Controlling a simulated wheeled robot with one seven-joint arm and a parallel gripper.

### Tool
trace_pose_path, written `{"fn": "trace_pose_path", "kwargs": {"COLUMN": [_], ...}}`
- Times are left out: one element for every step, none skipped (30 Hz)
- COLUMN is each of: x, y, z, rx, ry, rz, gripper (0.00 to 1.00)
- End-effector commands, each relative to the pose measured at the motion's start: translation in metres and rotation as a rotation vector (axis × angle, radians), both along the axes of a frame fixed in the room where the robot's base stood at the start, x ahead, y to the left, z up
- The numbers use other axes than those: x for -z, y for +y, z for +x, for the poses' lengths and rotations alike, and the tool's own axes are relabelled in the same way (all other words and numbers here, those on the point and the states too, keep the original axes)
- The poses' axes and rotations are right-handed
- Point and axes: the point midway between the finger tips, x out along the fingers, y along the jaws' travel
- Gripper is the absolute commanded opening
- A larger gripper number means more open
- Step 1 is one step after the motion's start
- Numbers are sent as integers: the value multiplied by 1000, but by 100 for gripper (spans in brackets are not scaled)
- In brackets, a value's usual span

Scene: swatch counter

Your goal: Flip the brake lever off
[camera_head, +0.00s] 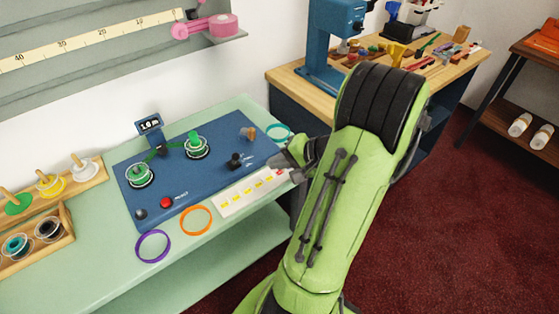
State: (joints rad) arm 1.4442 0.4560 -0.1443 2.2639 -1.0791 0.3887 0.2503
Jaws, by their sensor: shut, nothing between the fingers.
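A blue winder panel (190,183) lies on the pale green counter. A small black lever-like knob (235,160) stands near its right side beside small white markings. It may be the brake lever, but the label is too small to read and its setting is unclear. A tan-topped peg or handle (248,134) stands behind it at the panel's back right corner. My gripper (273,161) is just right of the black knob, apart from it in the picture, near the panel's right edge. It is shut and empty. My green arm hides part of the gripper and the counter's right end.
A red button (166,202) and green-wound spools (195,147) are on the panel. A white strip with yellow marks (245,192), an orange ring (196,220), a purple ring (153,246) and a teal ring (277,132) lie around it. Spool racks (60,213) stand left.

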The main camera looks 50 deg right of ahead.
Motion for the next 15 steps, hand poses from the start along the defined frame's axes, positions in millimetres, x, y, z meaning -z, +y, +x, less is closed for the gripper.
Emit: {"fn": "trace_pose_path", "kwargs": {"x": [11,15,21,24,28,34,37,35,32,30,29,28,28,27,26], "y": [3,4,6,7,8,9,10,11,13,14,14,15,16,16,17], "z": [10,15,22,27,32,39,43,50,57,62,66,71,73,75,78], "rx": [-6,-5,-5,-5,-6,-5,-5,-7,-6,-6,-5,-4,-4,-3,-1], "ry": [-1,0,1,-1,0,0,1,-1,-1,-1,-2,0,1,1,1], "rz": [2,3,3,2,2,2,3,-2,-3,-3,-3,-2,-2,-2,0], "gripper": [0,0,0,0,0,0,0,0,0,0,0,0,0,0,0]}}
